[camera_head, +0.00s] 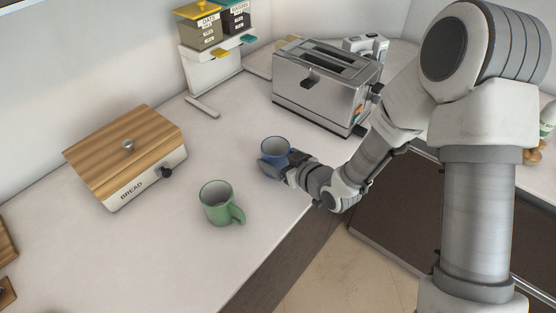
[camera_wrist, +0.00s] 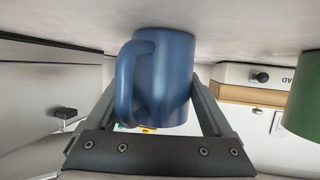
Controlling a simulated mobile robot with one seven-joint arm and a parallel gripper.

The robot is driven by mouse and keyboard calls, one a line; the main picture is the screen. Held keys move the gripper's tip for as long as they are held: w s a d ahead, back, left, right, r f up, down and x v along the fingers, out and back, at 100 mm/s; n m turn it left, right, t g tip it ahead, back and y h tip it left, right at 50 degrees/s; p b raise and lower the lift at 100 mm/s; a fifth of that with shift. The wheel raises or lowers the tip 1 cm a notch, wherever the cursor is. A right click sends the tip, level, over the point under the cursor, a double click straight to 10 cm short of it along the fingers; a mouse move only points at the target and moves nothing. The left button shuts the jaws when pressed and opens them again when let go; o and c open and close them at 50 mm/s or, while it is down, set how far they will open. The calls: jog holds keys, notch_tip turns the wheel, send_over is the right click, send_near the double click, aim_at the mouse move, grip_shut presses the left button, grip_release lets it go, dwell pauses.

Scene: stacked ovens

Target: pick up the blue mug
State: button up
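The blue mug (camera_head: 275,154) is upright on the white counter, to the left of the toaster. My gripper (camera_head: 291,168) is low at the mug's right front side. In the upside-down wrist view, the blue mug (camera_wrist: 165,78) fills the space between my two fingers. Its handle is on the left and covers part of the left finger. The right finger lies close beside the mug wall. I cannot tell whether the fingers press on the mug or stand slightly apart from it. No gap shows between the mug and the counter.
A green mug (camera_head: 216,203) stands to the front left; it also shows in the wrist view (camera_wrist: 303,98). A silver toaster (camera_head: 318,93) is behind right. A bread box (camera_head: 128,165) is at left, and a canister rack (camera_head: 212,72) is behind. The counter's front edge is near my gripper.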

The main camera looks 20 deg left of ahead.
jog(key=c, duration=1.2)
jog(key=shift+r, duration=0.2)
